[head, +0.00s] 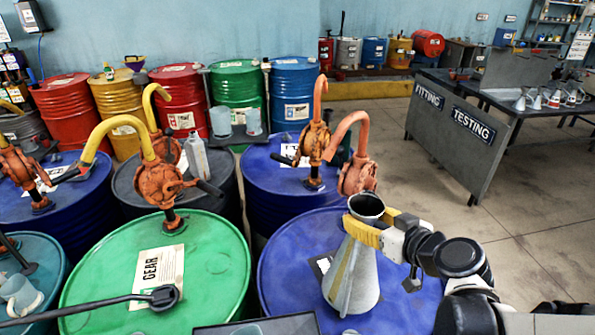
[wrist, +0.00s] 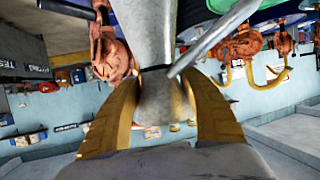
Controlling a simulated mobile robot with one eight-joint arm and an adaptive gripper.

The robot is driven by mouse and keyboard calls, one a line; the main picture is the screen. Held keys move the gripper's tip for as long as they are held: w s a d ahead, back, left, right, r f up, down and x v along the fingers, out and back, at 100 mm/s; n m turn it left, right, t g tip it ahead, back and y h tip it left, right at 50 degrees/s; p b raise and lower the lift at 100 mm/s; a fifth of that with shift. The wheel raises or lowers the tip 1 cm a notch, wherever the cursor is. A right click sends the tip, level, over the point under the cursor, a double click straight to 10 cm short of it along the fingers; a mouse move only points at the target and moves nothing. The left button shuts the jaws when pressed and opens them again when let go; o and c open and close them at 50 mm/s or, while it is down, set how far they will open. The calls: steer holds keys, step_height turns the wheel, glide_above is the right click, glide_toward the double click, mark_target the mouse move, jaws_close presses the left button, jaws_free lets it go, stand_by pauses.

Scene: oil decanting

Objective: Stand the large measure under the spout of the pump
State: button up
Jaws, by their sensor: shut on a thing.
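The large measure (head: 352,278) is a grey metal cone with a narrow neck and a wide dark mouth. My gripper (head: 368,232) has its yellow fingers shut around its neck; the grip also shows in the wrist view (wrist: 162,100). The measure looks upright, in front of the near blue drum (head: 290,255); I cannot tell whether its base touches the lid. An orange pump (head: 358,176) stands behind the measure's mouth, its salmon spout (head: 345,128) curving down to the left. The spout's end is left of the mouth, not visibly over it.
A green drum (head: 215,262) marked GEAR, with a yellow-spouted pump (head: 160,182), stands left. Another pump (head: 312,148) rises from the blue drum behind. A dark lever (head: 160,298) crosses the front left. Open floor (head: 540,230) lies right, before the testing bench (head: 465,135).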

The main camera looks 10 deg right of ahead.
steer(key=shift+w, duration=0.4)
steer(key=r+b+x, duration=0.1)
steer(key=x, duration=0.7)
steer(key=w+r+b+x, duration=0.1)
steer(key=r+b+x, duration=0.1)
steer(key=x, duration=0.7)
steer(key=shift+w+a+b, duration=0.15)
steer(key=shift+a+b, duration=0.1)
steer(key=shift+b, duration=0.05)
steer(key=shift+f, duration=0.1)
steer(key=shift+f, duration=0.15)
steer(key=o, duration=1.4)
